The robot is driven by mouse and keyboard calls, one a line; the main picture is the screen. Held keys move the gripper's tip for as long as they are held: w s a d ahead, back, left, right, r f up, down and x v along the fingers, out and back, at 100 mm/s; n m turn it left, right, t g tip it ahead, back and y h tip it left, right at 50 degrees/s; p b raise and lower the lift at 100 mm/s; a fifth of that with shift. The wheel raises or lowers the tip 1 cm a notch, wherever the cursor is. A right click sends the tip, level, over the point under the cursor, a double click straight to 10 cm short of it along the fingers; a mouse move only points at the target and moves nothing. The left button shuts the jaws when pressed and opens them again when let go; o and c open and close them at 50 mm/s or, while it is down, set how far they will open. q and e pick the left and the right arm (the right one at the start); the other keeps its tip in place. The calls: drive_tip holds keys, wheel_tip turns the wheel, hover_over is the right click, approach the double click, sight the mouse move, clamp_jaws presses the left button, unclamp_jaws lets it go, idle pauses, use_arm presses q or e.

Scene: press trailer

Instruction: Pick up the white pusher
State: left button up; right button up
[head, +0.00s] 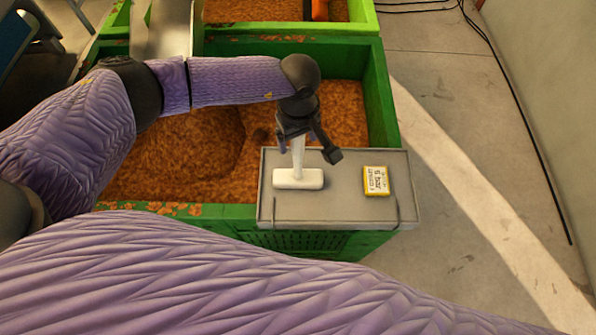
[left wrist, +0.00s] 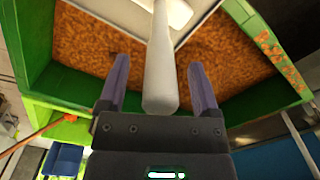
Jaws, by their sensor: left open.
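The white pusher (head: 299,178) stands upright on a grey tray (head: 330,213), its flat block down and its handle pointing up. My left gripper (head: 309,147) is above the tray at the handle, with its fingers spread. In the left wrist view, the pusher's handle (left wrist: 161,75) lies between the two open fingers of my left gripper (left wrist: 160,75), with a gap to each side. Its white block shows at the top edge of that view. My right gripper is not in view.
A yellow-and-white labelled block (head: 376,180) lies on the tray, right of the pusher. The tray sits at the corner of a green bin (head: 376,95) filled with orange-brown crumbly material. A second green bin (head: 365,14) stands behind. Floor to the right is clear, with cables by the wall.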

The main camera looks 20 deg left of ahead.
use_arm(q)
clamp_jaws()
idle(1.4)
